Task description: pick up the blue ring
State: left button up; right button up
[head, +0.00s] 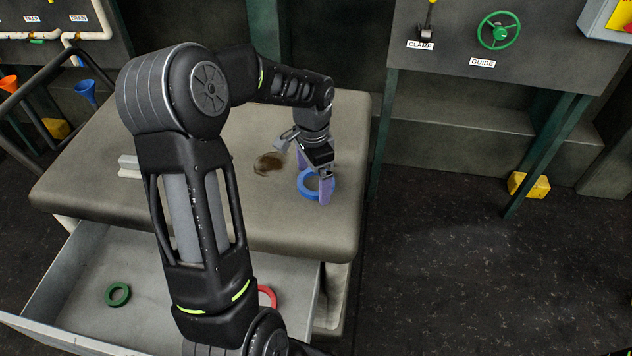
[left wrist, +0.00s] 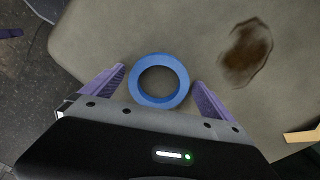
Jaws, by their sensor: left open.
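The blue ring (head: 306,184) lies flat on the right part of the padded table top in the head view. In the left wrist view the blue ring (left wrist: 183,80) sits ahead of the gripper, between the lines of its two fingers. My left gripper (head: 312,180) is open, with its purple fingers pointing down at the ring; one finger covers part of it in the head view. It also shows in the left wrist view (left wrist: 160,80) with nothing held. I cannot tell whether the fingers touch the ring. My right gripper is not in view.
The table top (head: 90,170) has a brown stain (head: 268,163) and a light block (head: 129,166). Below, an open drawer (head: 75,270) holds a green ring (head: 118,294) and a red ring (head: 267,296), partly behind my arm. A panel with a green wheel (head: 498,31) stands at the right.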

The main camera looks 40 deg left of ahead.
pick_arm(q)
jog(key=shift+c, duration=0.4)
jog(key=c, duration=1.4)
